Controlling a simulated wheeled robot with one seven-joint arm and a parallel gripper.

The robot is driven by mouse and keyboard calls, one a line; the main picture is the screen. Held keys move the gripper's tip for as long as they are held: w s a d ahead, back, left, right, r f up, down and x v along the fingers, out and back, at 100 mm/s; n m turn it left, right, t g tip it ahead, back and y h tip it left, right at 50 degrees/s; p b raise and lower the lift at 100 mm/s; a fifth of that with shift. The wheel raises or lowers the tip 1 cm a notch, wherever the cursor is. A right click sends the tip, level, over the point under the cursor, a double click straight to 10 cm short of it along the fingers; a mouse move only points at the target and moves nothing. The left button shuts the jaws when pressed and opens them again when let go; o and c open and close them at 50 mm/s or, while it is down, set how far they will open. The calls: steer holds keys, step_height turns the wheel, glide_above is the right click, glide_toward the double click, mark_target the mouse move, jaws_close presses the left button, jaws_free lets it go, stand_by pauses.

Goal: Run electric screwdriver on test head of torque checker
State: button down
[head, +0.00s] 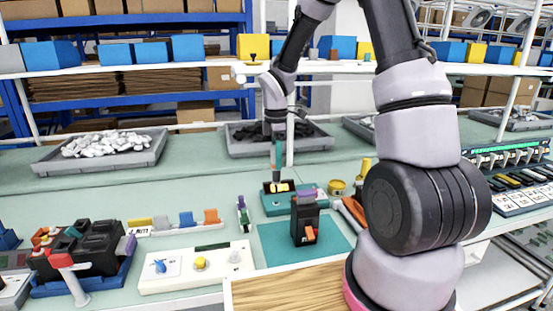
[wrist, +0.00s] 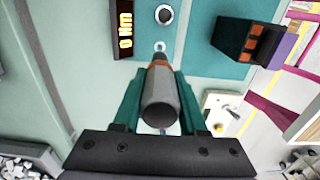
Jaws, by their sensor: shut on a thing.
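My gripper (head: 277,152) is shut on the electric screwdriver, a dark grey cylinder with an orange band. In the wrist view the screwdriver (wrist: 160,103) sits between the green fingers of my gripper (wrist: 159,82), its tip pointing away from the wrist. The torque checker (head: 285,204) is a teal box with a black display panel, directly below my gripper. In the wrist view its display (wrist: 124,28) glows orange and seems to read 0 Nm. The silver test head (wrist: 160,46) is at the screwdriver's tip; I cannot tell whether they touch. A second round silver fitting (wrist: 164,14) is beside it.
A white panel (head: 195,268) with buttons lies front left. Grey trays (head: 100,152) stand behind. Bare bench (head: 190,182) lies left of the checker.

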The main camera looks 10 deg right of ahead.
mark_target(276, 181)
steer(key=shift+f, duration=0.1)
steer(key=shift+f, duration=3.2)
steer(key=shift+f, duration=0.65)
steer(key=shift+r, duration=3)
